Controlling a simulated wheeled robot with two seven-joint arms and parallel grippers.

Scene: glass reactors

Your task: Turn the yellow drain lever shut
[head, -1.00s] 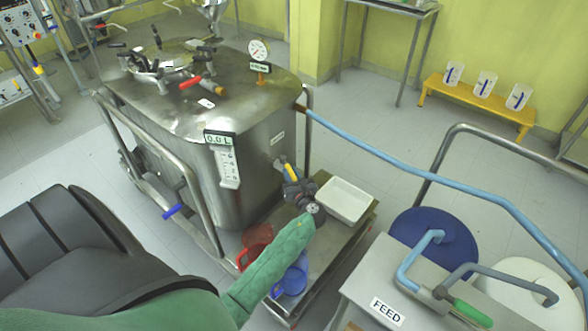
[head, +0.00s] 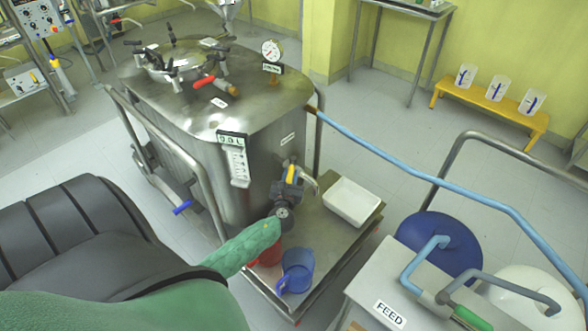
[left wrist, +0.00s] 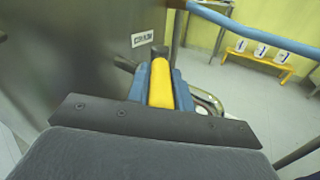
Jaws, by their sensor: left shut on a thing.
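The yellow drain lever (left wrist: 161,84) stands out from the side of the steel reactor (head: 240,110). In the left wrist view it sits between the blue pads of my left gripper (left wrist: 160,88), which is shut on it. In the head view my left gripper (head: 290,178) is at the lever, low on the reactor's right side, and only a small yellow part (head: 291,174) shows. A curved metal spout (head: 311,182) shows just right of the gripper. My right gripper is not in view.
A white tray (head: 352,218), a blue jug (head: 295,271) and a partly hidden red jug (head: 267,257) stand on the metal platform below. A blue hose (head: 420,171) runs right from the reactor. A FEED cart (head: 372,289) stands at lower right.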

